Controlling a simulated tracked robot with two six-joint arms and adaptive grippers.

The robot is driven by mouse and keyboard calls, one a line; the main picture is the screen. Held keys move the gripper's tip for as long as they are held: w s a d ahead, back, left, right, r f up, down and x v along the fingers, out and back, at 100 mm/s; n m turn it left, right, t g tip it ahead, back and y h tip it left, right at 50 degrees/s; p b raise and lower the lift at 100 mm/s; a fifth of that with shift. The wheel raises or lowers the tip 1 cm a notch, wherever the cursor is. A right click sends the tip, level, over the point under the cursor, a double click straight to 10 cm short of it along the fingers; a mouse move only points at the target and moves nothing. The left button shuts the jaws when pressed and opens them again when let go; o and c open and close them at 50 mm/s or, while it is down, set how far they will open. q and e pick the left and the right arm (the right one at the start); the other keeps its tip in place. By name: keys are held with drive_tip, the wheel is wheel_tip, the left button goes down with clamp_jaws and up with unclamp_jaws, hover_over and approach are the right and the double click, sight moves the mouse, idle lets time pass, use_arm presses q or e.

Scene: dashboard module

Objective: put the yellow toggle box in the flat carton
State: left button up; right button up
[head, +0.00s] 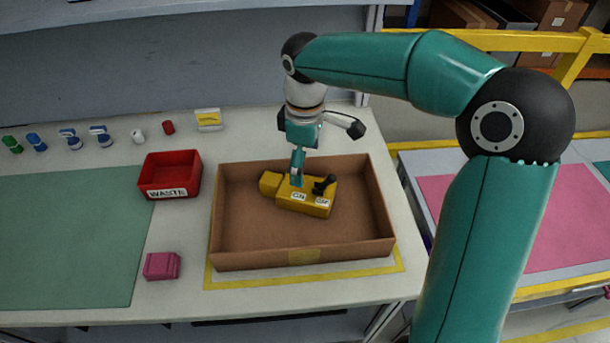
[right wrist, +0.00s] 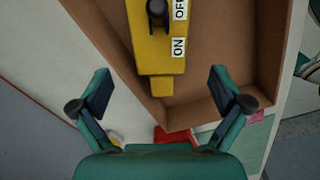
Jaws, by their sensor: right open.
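The yellow toggle box (head: 308,208) lies flat on the floor of the open flat carton (head: 240,232), near its middle. It has a black lever and ON and OFF labels. In the right wrist view the toggle box (right wrist: 158,54) points its narrow end toward my gripper, inside the carton (right wrist: 215,60). My right gripper (head: 297,180) is over the carton, above the box. In the right wrist view its two fingers (right wrist: 161,75) are spread wide with nothing held between them. My left gripper does not show.
A red WASTE bin (head: 170,172) stands just left of the carton. A pink block (head: 162,265) lies front left, beside a green mat (head: 70,240). Several small bottles and a yellow-white item (head: 208,120) line the back. Yellow tape frames the carton on the table.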

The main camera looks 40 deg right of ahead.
drive_tip(key=shift+r, duration=1.45)
